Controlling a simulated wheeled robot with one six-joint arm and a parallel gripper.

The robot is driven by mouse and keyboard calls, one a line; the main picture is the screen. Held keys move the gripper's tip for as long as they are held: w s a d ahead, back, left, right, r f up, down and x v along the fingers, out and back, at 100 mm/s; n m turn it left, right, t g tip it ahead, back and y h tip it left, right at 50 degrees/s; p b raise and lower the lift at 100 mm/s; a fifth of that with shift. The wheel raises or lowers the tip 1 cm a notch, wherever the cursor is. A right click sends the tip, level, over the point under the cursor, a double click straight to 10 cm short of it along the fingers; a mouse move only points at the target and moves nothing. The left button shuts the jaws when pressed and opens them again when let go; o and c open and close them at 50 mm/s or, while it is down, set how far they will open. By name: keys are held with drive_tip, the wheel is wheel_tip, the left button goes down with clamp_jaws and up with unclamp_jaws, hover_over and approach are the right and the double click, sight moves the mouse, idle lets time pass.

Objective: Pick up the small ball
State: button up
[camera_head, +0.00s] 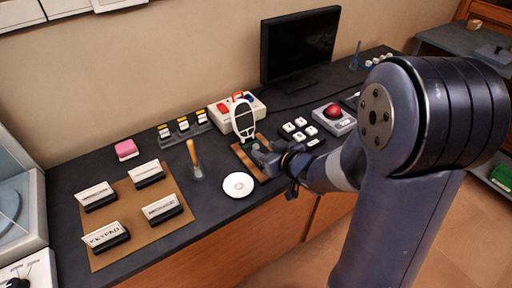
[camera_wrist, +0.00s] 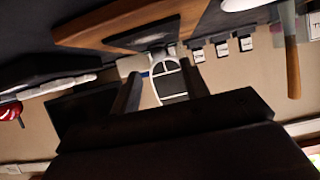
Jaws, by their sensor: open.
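The only ball-like thing I can make out is a red ball (camera_head: 333,110) set in a grey box (camera_head: 343,122) on the right part of the dark desk. A red piece (camera_wrist: 8,113) at the left edge of the wrist view may be the same ball. My gripper (camera_head: 262,152) is low over the wooden board (camera_head: 240,155), left of and nearer than the red ball, and apart from it. Its dark fingers (camera_wrist: 158,88) are spread in the wrist view. A white oval piece with dark panels (camera_head: 243,118) stands upright at the board; in the wrist view it (camera_wrist: 168,80) shows between the fingers. Contact is unclear.
Several white keys (camera_head: 299,128) lie between my gripper and the red ball. A monitor (camera_head: 300,45) stands behind. A white disc (camera_head: 238,185), a wooden-handled tool (camera_head: 194,160) and a brown mat (camera_head: 130,238) with labelled blocks lie left. The desk's front edge is close to my arm.

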sight(257, 146)
drive_tip(key=x, duration=0.4)
drive_tip(key=shift+w+a+f+b, duration=0.1)
drive_tip(key=shift+w+f+b, duration=0.15)
drive_tip(key=shift+w+b, duration=0.05)
drive_tip(key=shift+c, duration=0.5)
clamp_jaws()
